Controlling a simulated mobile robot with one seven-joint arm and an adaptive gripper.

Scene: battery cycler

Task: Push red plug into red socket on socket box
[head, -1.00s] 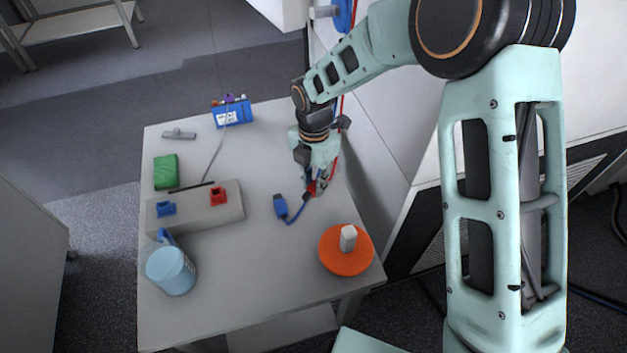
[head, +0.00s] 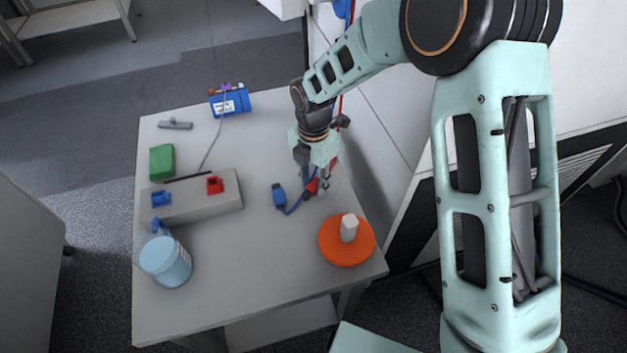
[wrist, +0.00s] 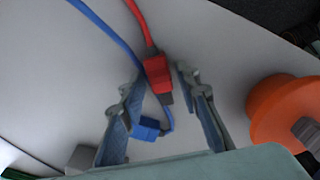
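The red plug (wrist: 158,73) lies on its red cable in the wrist view, between the open fingers of my gripper (wrist: 165,110) and a little beyond their tips. In the head view the red plug (head: 312,186) shows just below my gripper (head: 317,175), at the right side of the table. I cannot tell the exact height of the fingers above it. The grey socket box (head: 205,204) is at the left of the table, with the red socket (head: 215,185) on its right part and a blue socket (head: 161,198) on its left.
A blue plug (head: 279,196) lies close to the red one, its cable crossing nearby. An orange disc (head: 342,248) with a grey post stands at the front right. A light blue mug (head: 167,262), green block (head: 162,161) and blue box (head: 230,101) stand elsewhere.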

